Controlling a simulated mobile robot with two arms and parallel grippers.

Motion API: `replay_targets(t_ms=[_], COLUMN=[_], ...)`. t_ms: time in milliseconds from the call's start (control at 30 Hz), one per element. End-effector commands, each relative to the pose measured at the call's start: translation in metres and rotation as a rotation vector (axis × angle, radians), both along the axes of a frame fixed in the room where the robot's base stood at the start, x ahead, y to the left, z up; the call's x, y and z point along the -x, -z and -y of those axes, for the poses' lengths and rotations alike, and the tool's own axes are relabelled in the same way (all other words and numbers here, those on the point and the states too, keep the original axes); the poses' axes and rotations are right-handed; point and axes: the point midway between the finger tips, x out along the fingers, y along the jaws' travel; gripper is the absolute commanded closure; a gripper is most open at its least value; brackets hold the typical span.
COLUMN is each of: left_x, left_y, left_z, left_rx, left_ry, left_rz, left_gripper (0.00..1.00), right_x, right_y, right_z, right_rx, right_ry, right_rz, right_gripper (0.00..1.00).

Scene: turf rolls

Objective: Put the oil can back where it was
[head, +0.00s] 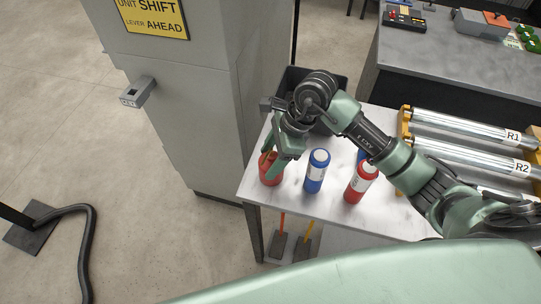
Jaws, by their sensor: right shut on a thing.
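My right gripper (278,158) reaches in from the right over the near left corner of the light table (325,222). It points down and is shut on the red oil can (270,176), whose top is partly hidden by the fingers. The can is upright at the table's left edge; I cannot tell whether its base touches the tabletop. My left gripper is not in view.
A dark bin (333,83) sits behind my arm. Metal rollers (458,126) in yellow holders lie at the right. A grey cabinet (190,90) stands close on the left. Another blue item (361,155) is partly hidden by my arm. Two tools (279,243) show below the tabletop.

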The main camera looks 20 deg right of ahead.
Motion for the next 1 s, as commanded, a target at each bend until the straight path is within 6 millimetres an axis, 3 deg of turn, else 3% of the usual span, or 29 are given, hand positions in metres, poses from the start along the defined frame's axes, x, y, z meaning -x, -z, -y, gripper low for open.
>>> replay_targets(t_ms=[133,167,200,667,1000], left_x=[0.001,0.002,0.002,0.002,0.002], left_y=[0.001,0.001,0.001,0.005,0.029], left_z=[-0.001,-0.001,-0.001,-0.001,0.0], left_rx=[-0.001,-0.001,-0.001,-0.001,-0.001], left_ry=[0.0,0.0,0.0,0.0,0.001], left_rz=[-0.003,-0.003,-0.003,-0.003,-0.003], left_gripper=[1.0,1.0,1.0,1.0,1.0], right_x=[0.0,0.0,0.0,-0.001,0.003], right_y=[0.0,0.0,0.0,-0.008,-0.071], right_z=[0.0,0.0,0.0,0.004,0.031], right_rx=[-0.001,0.0,0.0,0.001,0.002], right_ry=[-0.001,0.0,0.0,0.0,0.0], right_rz=[0.001,0.0,0.0,0.004,0.007], right_gripper=[1.0,0.32,0.2,0.18,0.18])
